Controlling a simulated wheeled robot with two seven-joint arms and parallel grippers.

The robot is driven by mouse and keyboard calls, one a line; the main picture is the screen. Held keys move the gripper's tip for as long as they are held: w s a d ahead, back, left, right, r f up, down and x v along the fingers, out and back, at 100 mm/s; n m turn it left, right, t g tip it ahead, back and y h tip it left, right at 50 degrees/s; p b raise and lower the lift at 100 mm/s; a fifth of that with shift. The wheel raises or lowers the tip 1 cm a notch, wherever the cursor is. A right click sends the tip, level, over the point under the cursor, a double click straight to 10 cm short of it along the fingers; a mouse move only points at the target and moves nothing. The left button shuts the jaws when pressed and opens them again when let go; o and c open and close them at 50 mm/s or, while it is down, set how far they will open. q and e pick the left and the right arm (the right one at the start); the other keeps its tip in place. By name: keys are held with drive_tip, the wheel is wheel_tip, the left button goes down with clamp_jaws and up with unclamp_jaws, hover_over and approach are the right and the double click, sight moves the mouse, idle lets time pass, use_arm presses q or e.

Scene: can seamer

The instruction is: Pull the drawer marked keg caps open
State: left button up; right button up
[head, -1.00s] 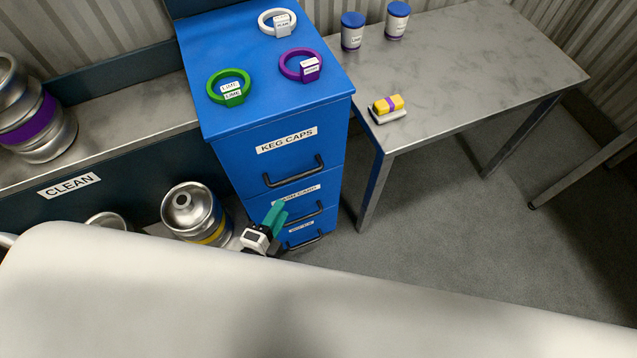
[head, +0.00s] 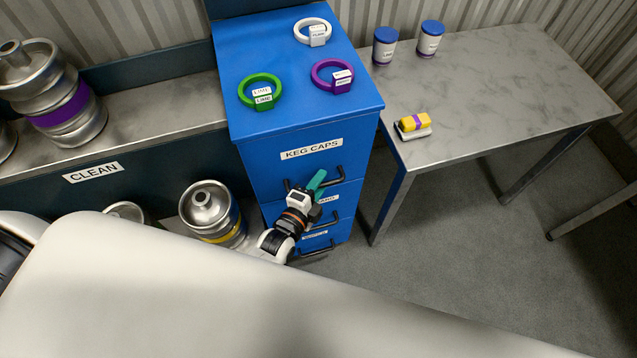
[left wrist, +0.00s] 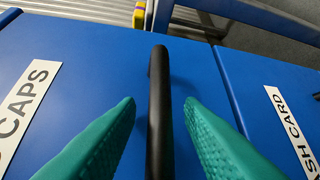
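The blue drawer cabinet (head: 260,150) stands left of the middle in the head view. Its top drawer, marked KEG CAPS (head: 312,149), is shut and has a black bar handle (head: 336,178). My left gripper (head: 317,181), with teal fingers, is at this handle. In the left wrist view my left gripper (left wrist: 160,125) is open, with the black handle (left wrist: 159,95) running between its two fingers and a gap on each side. Part of the KEG CAPS label (left wrist: 25,110) shows at the left there. My right gripper is not in view.
Lower drawers with handles (head: 322,247) sit below. Green (head: 246,99), purple (head: 318,79) and white rings (head: 300,32) lie on the cabinet. A grey table (head: 480,90) stands at the right, a keg (head: 207,205) at the left. My white body covers the lower foreground.

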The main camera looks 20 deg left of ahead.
use_arm(q)
drive_tip(key=shift+c, duration=0.3)
drive_tip(key=c, duration=0.6)
clamp_jaws()
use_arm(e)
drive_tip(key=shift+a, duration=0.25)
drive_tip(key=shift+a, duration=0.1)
